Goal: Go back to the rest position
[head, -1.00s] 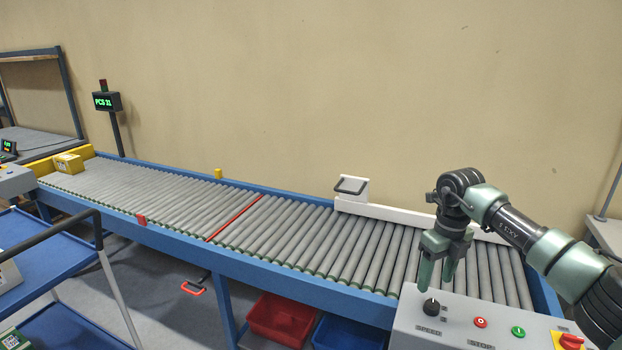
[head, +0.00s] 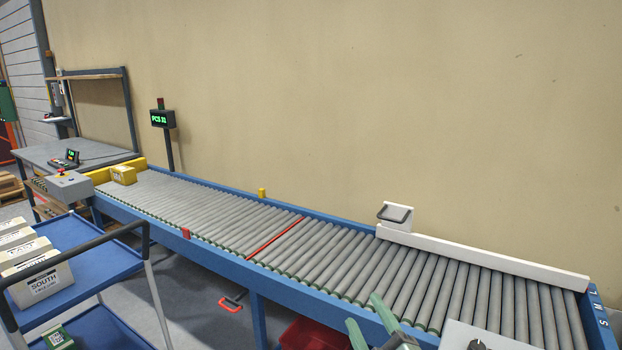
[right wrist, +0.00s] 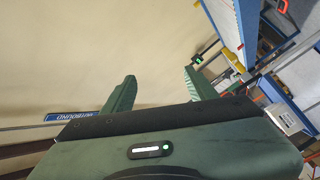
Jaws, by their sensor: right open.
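My right gripper (head: 366,328) shows at the bottom of the head view, in front of the near rail of the roller conveyor (head: 340,262). Only its two green fingers and part of its body are in the picture. In the right wrist view my right gripper (right wrist: 158,90) has its fingers wide apart with nothing between them, and the beige wall lies beyond. My left gripper is not in the head view.
A grey control box (head: 480,338) stands at the bottom right, close to my right gripper. A blue cart (head: 95,268) with white boxes (head: 42,285) is at the left. A red bin (head: 312,335) sits under the conveyor. A yellow box (head: 123,175) rests at the conveyor's far left end.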

